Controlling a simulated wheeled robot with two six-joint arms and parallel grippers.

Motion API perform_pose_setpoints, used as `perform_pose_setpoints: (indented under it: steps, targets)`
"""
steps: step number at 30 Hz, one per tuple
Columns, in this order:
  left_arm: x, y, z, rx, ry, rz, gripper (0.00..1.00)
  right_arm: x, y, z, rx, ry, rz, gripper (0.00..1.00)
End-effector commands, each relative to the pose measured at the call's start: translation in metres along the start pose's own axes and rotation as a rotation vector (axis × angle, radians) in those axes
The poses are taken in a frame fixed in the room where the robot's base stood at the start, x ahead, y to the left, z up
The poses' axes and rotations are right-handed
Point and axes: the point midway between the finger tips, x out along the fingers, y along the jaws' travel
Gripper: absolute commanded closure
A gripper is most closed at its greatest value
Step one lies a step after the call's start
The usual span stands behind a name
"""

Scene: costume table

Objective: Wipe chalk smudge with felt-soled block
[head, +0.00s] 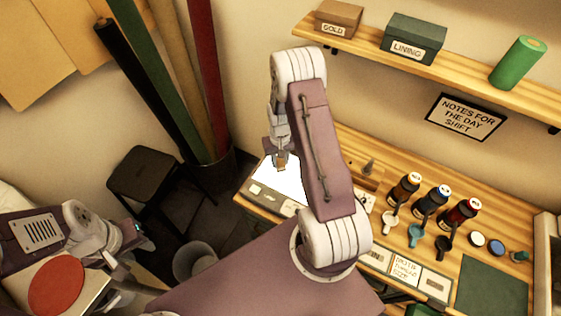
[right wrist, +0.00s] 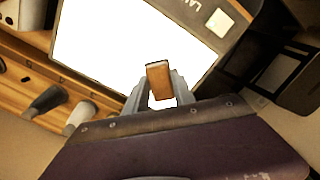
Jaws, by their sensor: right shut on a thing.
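My right gripper (head: 280,158) hangs over the left end of the wooden table. In the right wrist view, its fingers (right wrist: 158,92) are shut on a small brown block (right wrist: 157,82). The block also shows in the head view (head: 281,166), small between the fingers. Beneath it is a bright white lit panel (head: 285,183) in a grey frame, filling much of the right wrist view (right wrist: 120,45). I cannot tell whether the block touches the panel. No chalk smudge can be made out on the glare. My left gripper (head: 132,232) is at lower left, its fingers unclear.
Several dark bottles (head: 429,200) and small scoops stand on the table right of my right arm. A green mat (head: 492,286) lies at the right end. A shelf (head: 440,68) runs above. A black stool (head: 150,175) and fabric rolls (head: 205,80) stand left of the table.

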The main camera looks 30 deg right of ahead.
Motion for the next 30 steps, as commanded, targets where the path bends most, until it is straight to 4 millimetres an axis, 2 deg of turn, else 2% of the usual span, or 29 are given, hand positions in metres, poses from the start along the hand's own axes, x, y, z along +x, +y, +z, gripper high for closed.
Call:
perform_pose_setpoints:
  steps: [1, 15, 30]
  targets:
    - [-0.008, 0.000, -0.001, 0.000, 0.000, 0.000, 0.64, -0.009, -0.001, -0.001, -0.001, 0.001, 0.000, 1.00]
    - [-0.039, 0.001, -0.004, 0.000, 0.000, 0.000, 0.64, -0.048, -0.004, -0.004, -0.003, 0.001, 0.000, 1.00]
    - [-0.039, 0.001, -0.004, 0.000, 0.000, 0.000, 0.64, -0.049, -0.005, -0.004, -0.003, 0.001, 0.000, 1.00]
